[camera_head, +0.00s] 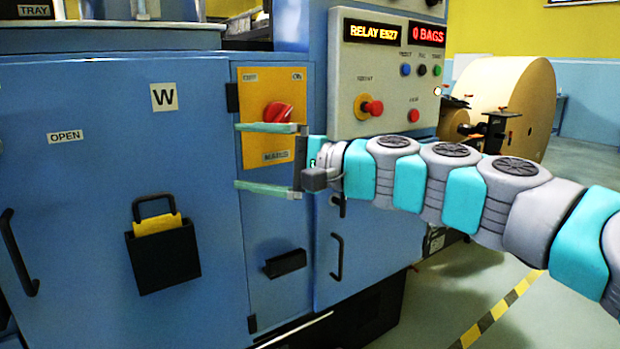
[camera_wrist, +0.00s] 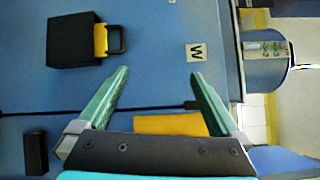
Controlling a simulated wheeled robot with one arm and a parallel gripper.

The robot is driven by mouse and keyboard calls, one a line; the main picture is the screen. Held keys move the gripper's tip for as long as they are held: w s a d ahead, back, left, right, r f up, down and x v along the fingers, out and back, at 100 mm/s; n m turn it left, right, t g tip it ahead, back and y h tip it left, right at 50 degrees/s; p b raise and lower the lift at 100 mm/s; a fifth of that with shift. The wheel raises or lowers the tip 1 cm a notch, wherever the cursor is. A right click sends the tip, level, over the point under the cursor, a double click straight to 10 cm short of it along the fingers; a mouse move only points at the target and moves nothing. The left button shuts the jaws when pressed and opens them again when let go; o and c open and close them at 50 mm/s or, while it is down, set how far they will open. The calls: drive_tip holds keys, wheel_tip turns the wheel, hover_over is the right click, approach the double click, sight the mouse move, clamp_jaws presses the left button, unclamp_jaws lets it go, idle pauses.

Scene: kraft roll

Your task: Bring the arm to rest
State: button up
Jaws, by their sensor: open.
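My gripper (camera_head: 238,157) is open and empty, its two teal fingers spread apart in front of the blue cabinet. In the head view the upper finger overlaps the yellow switch plate beside the red rotary switch (camera_head: 278,112); I cannot tell whether it touches. My arm (camera_head: 450,175) is stretched out from the right edge toward the cabinet. The yellow plate (camera_wrist: 170,124) is partly hidden behind the gripper's body.
The blue cabinet (camera_head: 90,110) has door handles, a black holder (camera_head: 165,260) with a yellow-and-black item in it, and a black block (camera_head: 285,262). A control panel (camera_head: 385,85) with buttons is above my arm. A big kraft roll (camera_head: 510,85) stands behind. Floor at right is open.

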drive_tip(key=s+d+f+n+g+h, duration=0.25)
drive_tip(key=s+f+h, duration=0.25)
drive_tip(key=s+f, duration=0.5)
drive_tip(key=s+d+f+n+g+h, duration=0.2)
drive_tip(key=s+f+n+h, duration=0.35)
drive_tip(key=f, duration=0.75)
drive_tip(key=s+d+f+m+g+h, duration=0.1)
drive_tip(key=s+d+f+h, duration=0.2)
drive_tip(key=s+d+f, duration=0.4)
drive_tip(key=s+d+f+m+g+h, duration=0.1)
drive_tip(key=s+d+f, duration=0.5)
drive_tip(key=d, duration=0.6)
drive_tip(key=s+g+h, duration=0.1)
drive_tip(key=s+h, duration=0.1)
drive_tip(key=shift+s+d+f, duration=0.3)
drive_tip(key=shift+d+f, duration=0.05)
drive_tip(key=shift+d, duration=0.05)
drive_tip(key=shift+g+h, duration=0.25)
